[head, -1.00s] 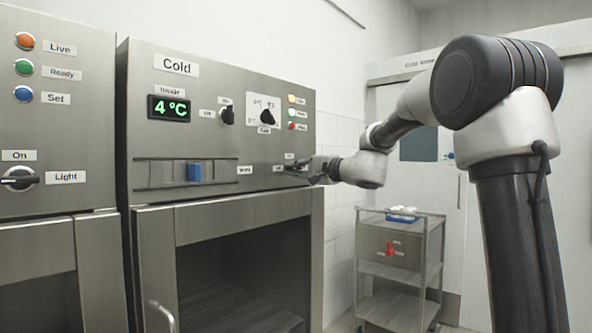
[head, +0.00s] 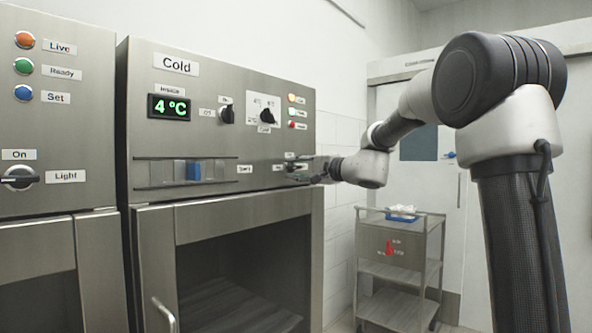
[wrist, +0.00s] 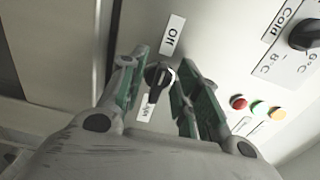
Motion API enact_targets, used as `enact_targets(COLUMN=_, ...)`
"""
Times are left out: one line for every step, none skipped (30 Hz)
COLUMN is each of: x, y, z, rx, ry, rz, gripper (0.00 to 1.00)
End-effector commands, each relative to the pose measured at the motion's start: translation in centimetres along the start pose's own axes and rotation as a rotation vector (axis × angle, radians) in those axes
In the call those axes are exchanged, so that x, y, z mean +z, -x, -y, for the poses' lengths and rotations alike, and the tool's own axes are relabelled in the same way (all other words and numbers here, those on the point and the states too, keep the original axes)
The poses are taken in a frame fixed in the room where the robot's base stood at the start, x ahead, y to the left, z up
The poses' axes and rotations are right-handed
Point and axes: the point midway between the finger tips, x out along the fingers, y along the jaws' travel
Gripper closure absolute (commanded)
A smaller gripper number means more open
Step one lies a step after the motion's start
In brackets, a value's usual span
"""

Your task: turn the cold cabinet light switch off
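The cold cabinet (head: 225,140) bears a "Cold" sign and a lit 4 °C display (head: 170,107). Its light switch (wrist: 158,78) is a small dark knob, seen in the wrist view between my fingers. An "Off" label (wrist: 172,35) is above it there and another label (wrist: 146,108), apparently "Light", below. The knob's handle slants, with a pale mark near its upper right end; its exact setting is hard to tell. My gripper (wrist: 165,62) has one green-padded finger on each side of the knob, apparently with small gaps. In the head view my gripper (head: 308,170) hides most of the switch.
Another knob (head: 227,114), a temperature dial (head: 266,115) and small coloured lights (head: 291,112) share the panel. A neighbouring cabinet (head: 65,120) has its own light switch (head: 20,178). A steel cart (head: 400,270) stands behind, right of the cold cabinet.

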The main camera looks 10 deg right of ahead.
Motion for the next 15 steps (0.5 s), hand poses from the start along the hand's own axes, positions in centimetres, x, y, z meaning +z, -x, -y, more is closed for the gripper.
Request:
enact_targets(x=-0.1, y=0.6, z=0.0, rx=0.000, ry=0.000, rz=-0.003, gripper=0.68)
enact_targets(x=-0.1, y=1.1, z=0.0, rx=0.000, ry=0.000, rz=-0.003, gripper=0.68)
enact_targets(x=-0.1, y=1.8, z=0.1, rx=-0.001, ry=0.000, rz=-0.003, gripper=0.68)
enact_targets(x=-0.1, y=2.4, z=0.1, rx=-0.001, ry=0.001, rz=-0.003, gripper=0.68)
enact_targets(x=-0.1, y=3.1, z=0.1, rx=0.000, ry=0.001, rz=-0.005, gripper=0.68)
enact_targets(x=-0.1, y=4.0, z=0.1, rx=0.000, ry=0.001, rz=-0.004, gripper=0.68)
enact_targets(x=-0.1, y=4.7, z=0.0, rx=0.000, ry=0.001, rz=-0.005, gripper=0.68)
enact_targets(x=-0.1, y=5.4, z=0.0, rx=0.000, ry=0.001, rz=-0.004, gripper=0.68)
enact_targets(x=-0.1, y=6.3, z=0.0, rx=0.000, ry=0.001, rz=-0.005, gripper=0.68)
enact_targets(x=-0.1, y=7.0, z=0.0, rx=0.000, ry=0.001, rz=-0.005, gripper=0.68)
enact_targets(x=-0.1, y=7.6, z=0.0, rx=0.000, ry=0.000, rz=-0.004, gripper=0.68)
enact_targets(x=-0.1, y=8.4, z=0.0, rx=0.000, ry=0.000, rz=-0.005, gripper=0.68)
enact_targets(x=-0.1, y=9.0, z=0.0, rx=0.000, ry=0.001, rz=-0.003, gripper=0.68)
enact_targets(x=-0.1, y=9.4, z=0.0, rx=0.001, ry=0.000, rz=-0.003, gripper=0.68)
enact_targets(x=-0.1, y=10.0, z=-0.1, rx=0.001, ry=0.000, rz=-0.004, gripper=0.68)
